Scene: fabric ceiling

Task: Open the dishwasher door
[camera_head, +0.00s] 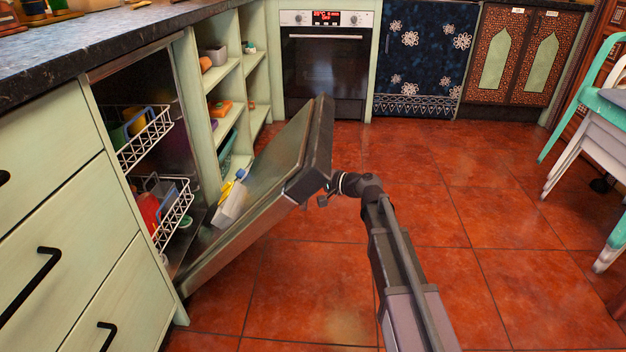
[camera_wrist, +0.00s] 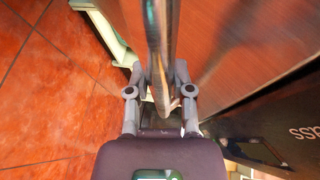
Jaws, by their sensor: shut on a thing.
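The dishwasher door (camera_head: 305,140) is tilted outward from its bottom edge, partway open, with its inner face showing in the head view. My gripper (camera_wrist: 158,78) is at the outer side of the door, with a finger on each side of the bar handle (camera_wrist: 155,45), and is shut on it. In the head view the fingers are mostly hidden behind the door's edge, and my arm reaches there from the lower right. The open dishwasher cavity (camera_head: 178,112) holds an upper rack (camera_head: 148,138) and a lower rack (camera_head: 172,215) with dishes in them.
A light container (camera_head: 233,203) with yellow and blue items sits at the door's inner face. Drawers (camera_head: 60,200) stand left of the dishwasher, open shelves (camera_head: 225,80) right. An oven (camera_head: 325,65) is at the back. Chairs (camera_head: 600,130) stand far right. The tiled floor between is clear.

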